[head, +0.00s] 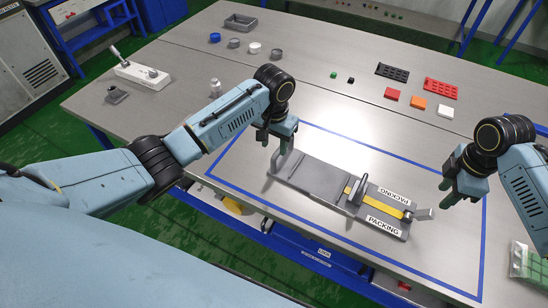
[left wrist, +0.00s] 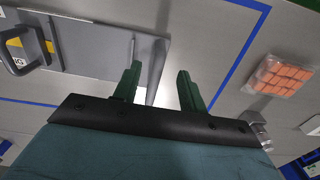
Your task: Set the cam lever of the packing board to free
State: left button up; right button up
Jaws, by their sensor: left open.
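The grey packing board (head: 322,185) lies inside the blue-taped area, with PACKING labels, a yellow strip (head: 385,204) and a dark arched handle (head: 359,189). A light grey bar (head: 274,163) rises at its left end; it looks like the cam lever, but its setting cannot be read. My left gripper (head: 274,139) is open above that end. In the left wrist view, the bar (left wrist: 155,72) shows between the two green fingers (left wrist: 158,80); contact cannot be told.
Blue tape (head: 378,152) frames the board on the table. A white lever fixture (head: 142,74) stands at the far left. Several small cups, coloured tiles and black and red trays (head: 441,88) lie towards the back. A bag of green pieces (head: 530,262) lies at the right edge.

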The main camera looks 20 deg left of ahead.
aim_at(274, 160)
pick_arm(q)
notch_tip(274, 160, down, 10)
jog(key=shift+r, duration=0.2)
grip_shut()
dwell(0.4)
pick_arm(e)
jog(key=shift+c, duration=0.5)
